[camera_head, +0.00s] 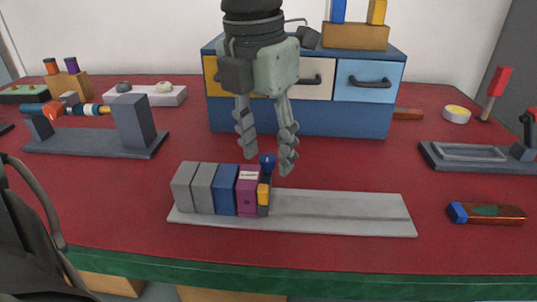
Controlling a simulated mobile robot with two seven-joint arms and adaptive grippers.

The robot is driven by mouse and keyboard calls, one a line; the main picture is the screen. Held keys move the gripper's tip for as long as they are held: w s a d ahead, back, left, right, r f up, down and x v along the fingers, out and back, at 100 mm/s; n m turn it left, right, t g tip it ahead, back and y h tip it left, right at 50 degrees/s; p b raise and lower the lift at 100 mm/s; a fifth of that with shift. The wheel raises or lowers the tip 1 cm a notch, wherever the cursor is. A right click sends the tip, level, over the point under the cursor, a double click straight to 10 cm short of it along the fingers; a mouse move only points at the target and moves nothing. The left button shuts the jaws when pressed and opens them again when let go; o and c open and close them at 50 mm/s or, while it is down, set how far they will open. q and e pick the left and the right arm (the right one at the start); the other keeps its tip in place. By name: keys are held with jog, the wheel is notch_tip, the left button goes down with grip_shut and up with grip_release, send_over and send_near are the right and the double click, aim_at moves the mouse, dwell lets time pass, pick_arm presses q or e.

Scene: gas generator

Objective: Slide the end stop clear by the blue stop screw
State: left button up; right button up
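The end stop (264,196), a small yellow and grey block, stands on a pale grey rail (345,213). Its blue stop screw (267,160) shows as a round knob on top. The end stop appears against the right side of a purple module (248,192), in a row with a blue module (225,190) and two grey modules (193,189). My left gripper (268,158) points down from above, open, with the blue knob between its fingertips in the picture. No contact can be made out, and depth is hard to judge. My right gripper is not in view.
The rail right of the end stop is bare. Behind stands a blue drawer cabinet (300,119). A dark grey fixture (133,124) is at left, a grey clamp plate (475,158) at right. An orange-brown tool with a blue end (490,213) lies right of the rail.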

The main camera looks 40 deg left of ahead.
pick_arm(q)
jog(key=c, duration=0.9)
jog(key=shift+w+d+b, duration=0.3)
jog(key=shift+w+d, duration=0.1)
jog(key=shift+d, duration=0.3)
jog(key=shift+w+d+b, duration=0.3)
jog(key=shift+w+d, duration=0.15)
jog(key=shift+d, duration=0.2)
jog(key=shift+w+d+b, duration=0.3)
jog(key=shift+w+d, duration=0.1)
jog(key=shift+d, duration=0.3)
jog(key=shift+w+d+b, duration=0.3)
jog(key=shift+w+d, duration=0.3)
jog(key=shift+d, duration=0.4)
jog(key=shift+w+d+b, duration=0.3)
jog(key=shift+w+d, duration=0.3)
jog(key=shift+d, duration=0.35)
jog(key=o, duration=1)
notch_tip(320, 180, up, 7)
jog(key=p, duration=0.3)
jog(key=shift+p, duration=0.4)
